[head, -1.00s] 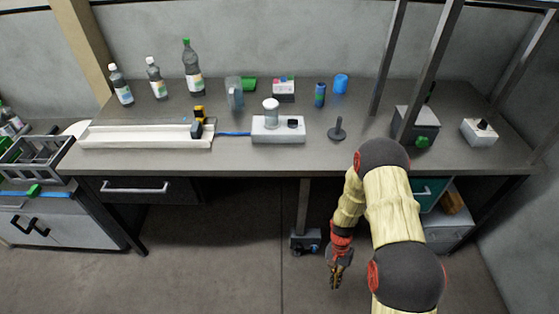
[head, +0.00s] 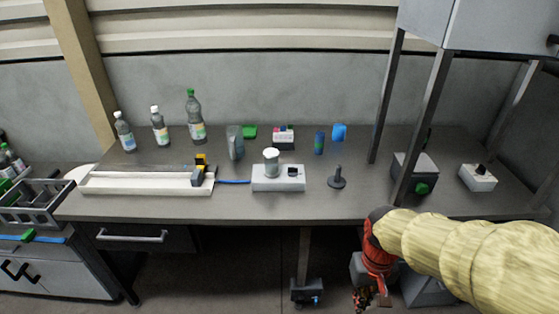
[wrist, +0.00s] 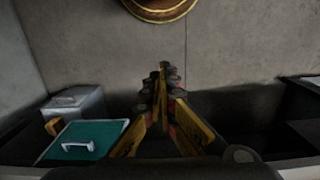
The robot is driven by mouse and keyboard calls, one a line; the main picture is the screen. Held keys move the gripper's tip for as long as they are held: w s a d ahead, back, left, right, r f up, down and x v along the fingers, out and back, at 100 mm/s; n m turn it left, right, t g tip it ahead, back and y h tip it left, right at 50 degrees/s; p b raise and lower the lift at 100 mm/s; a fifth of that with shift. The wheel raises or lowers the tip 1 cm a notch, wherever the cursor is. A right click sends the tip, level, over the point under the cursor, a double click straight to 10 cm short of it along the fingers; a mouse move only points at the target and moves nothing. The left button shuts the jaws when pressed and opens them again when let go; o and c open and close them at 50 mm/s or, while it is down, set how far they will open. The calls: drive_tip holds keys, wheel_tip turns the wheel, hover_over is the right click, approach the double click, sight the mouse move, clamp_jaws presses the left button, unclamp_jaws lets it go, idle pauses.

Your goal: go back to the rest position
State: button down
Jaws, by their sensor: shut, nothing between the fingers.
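My gripper (wrist: 160,82) points away from the wrist camera with its yellow and black fingers together and nothing between them. In the head view my gripper (head: 371,299) is low at the bottom edge, in front of and below the bench top, and partly cut off. My arm, in a pale yellow sleeve, reaches in from the right. The bench (head: 330,205) stands ahead, with the gripper apart from it.
On the bench stand several bottles (head: 195,120), a white tray (head: 140,183), a white device with a jar (head: 278,178), a black peg stand (head: 337,178) and a grey box (head: 415,172). Metal posts rise at right.

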drive_tip(key=s+r+t, duration=0.2)
drive_tip(key=r+t, duration=0.1)
drive_tip(key=r, duration=0.4)
drive_tip(key=s+r+t, duration=0.3)
drive_tip(key=r, duration=0.5)
drive_tip(key=shift+s+a+r, duration=0.3)
drive_tip(key=shift+a, duration=0.15)
